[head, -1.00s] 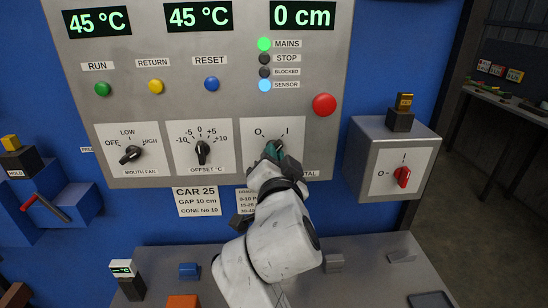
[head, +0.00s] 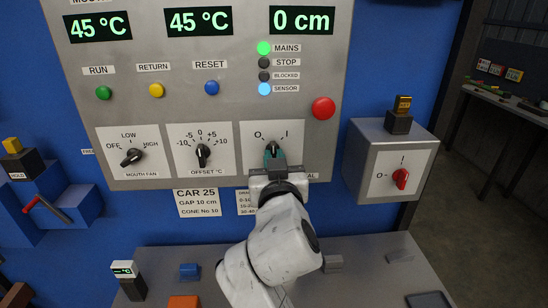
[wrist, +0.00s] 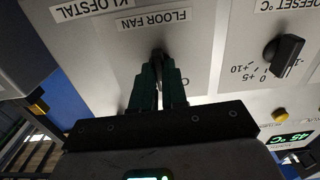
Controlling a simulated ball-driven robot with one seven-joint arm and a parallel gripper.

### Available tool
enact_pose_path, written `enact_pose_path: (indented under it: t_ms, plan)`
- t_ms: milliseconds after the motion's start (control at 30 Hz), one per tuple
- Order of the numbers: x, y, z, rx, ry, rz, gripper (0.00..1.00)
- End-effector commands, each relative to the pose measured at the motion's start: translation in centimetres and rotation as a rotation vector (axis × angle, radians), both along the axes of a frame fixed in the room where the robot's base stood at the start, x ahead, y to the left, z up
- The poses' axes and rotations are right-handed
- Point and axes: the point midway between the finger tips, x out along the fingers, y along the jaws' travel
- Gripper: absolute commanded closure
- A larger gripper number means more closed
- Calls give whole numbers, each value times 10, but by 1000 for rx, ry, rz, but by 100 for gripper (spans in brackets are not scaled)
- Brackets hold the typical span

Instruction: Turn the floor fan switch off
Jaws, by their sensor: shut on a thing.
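The floor fan switch (head: 272,145) is a small black knob on a white plate with O at upper left and I at upper right. My gripper (head: 273,155) covers most of it in the head view, so its exact pointing is hard to tell. In the wrist view, which is upside down, the FLOOR FAN label (wrist: 154,20) sits beside the knob (wrist: 158,56). The two dark green fingers (wrist: 158,80) are closed around the knob, one on each side.
The mouth fan knob (head: 131,157) and offset knob (head: 203,152) are to the left on the same panel. A red stop button (head: 323,108) is above right. A grey box with a red switch (head: 401,179) stands to the right. A grey desk (head: 225,262) lies below.

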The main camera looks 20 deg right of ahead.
Motion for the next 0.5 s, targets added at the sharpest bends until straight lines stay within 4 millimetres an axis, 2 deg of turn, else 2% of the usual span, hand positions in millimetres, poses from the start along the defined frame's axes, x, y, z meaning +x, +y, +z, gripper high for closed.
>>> enact_pose_path:
  t_ms: [500]
  plan:
    - [0, -1, 1, -435, 143, 0, 100]
